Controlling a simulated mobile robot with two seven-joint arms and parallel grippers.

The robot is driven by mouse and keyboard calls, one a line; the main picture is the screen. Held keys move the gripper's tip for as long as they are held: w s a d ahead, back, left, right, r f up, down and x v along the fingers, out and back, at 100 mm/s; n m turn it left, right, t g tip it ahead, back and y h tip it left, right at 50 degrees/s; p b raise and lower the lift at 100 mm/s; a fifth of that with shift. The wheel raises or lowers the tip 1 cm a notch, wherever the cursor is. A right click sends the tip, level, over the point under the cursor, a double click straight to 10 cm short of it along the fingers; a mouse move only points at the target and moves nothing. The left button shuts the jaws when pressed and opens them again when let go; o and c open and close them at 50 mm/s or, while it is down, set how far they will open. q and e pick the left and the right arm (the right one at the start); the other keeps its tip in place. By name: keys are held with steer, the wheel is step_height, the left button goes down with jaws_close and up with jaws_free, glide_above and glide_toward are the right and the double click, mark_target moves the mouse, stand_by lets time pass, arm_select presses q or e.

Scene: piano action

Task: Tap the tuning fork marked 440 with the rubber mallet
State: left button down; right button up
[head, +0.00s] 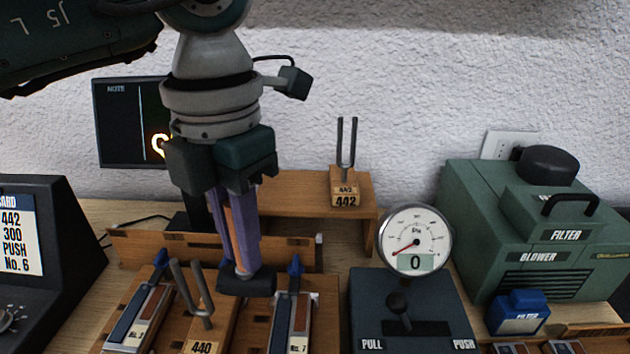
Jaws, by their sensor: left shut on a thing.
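The tuning fork marked 440 (184,288) stands tilted in the picture on a wooden block (201,346) at the bottom left of centre. My left gripper (238,255) points down and is shut on the wooden handle of the rubber mallet (246,283). The mallet's dark head is at the bottom, just right of the fork's prongs. I cannot tell whether the head touches the fork. A second fork, marked 442 (346,150), stands upright on a wooden shelf (290,190) behind. My right gripper is out of view.
Reed holders (140,313) and (292,318) flank the 440 fork closely. A gauge (415,240) reading 0 stands above a push-pull lever box (440,300). A green blower (530,225) stands right. A dark display (120,125) is behind my arm; a card screen (18,235) stands left.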

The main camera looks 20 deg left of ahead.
arm_select(q)
steer(key=shift+a, duration=0.1)
stand_by(0.4)
steer(key=shift+s+a, duration=0.25)
steer(key=shift+a, duration=0.7)
steer(key=d, duration=0.2)
steer(key=w+d+b, duration=0.1)
steer(key=d, duration=0.1)
steer(key=r+p, duration=0.1)
steer(key=d+r+p, duration=0.1)
steer(key=r, duration=0.1)
steer(key=r+p, duration=0.1)
steer(key=r, duration=0.1)
steer(key=shift+w+d, duration=0.2)
steer(key=shift+d, duration=0.2)
steer(key=shift+r, duration=0.1)
stand_by(3.7)
